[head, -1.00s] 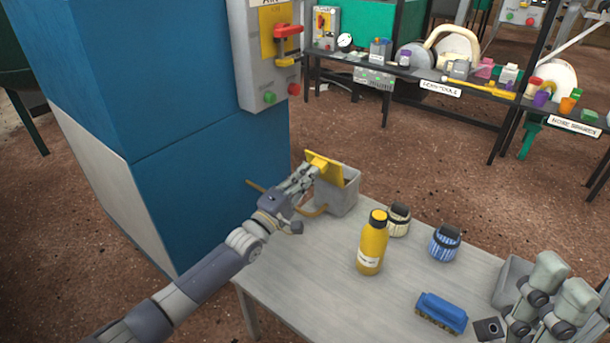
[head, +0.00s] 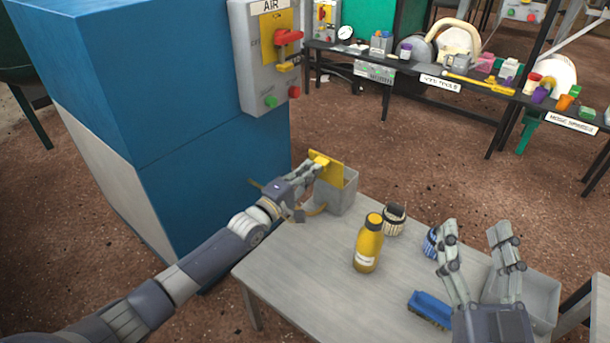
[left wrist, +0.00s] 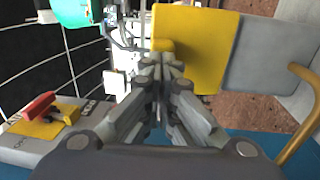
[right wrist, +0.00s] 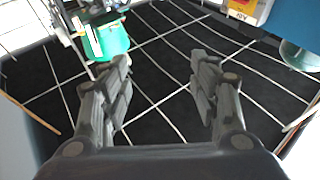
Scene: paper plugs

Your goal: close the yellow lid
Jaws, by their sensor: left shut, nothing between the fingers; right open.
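The yellow lid (head: 327,169) stands raised and tilted at the top of a grey box (head: 337,200) on the table's far corner. In the left wrist view the lid (left wrist: 200,50) is a flat yellow plate with a small tab at its left edge. My left gripper (head: 316,168) is shut and empty, with its fingertips at the lid's tab. In the left wrist view the fingertips (left wrist: 162,65) are right by the tab; I cannot tell whether they touch. My right gripper (head: 476,228) is open and empty above the table's right side. In its own view (right wrist: 160,65) nothing is between the fingers.
On the grey table (head: 300,262) stand a yellow bottle (head: 369,247), a dark-topped brush (head: 394,219) and a partly hidden blue brush (head: 431,242). A blue block-shaped brush (head: 431,309) and a grey bin (head: 540,299) are near my right gripper. A blue cabinet (head: 210,150) stands left of the box.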

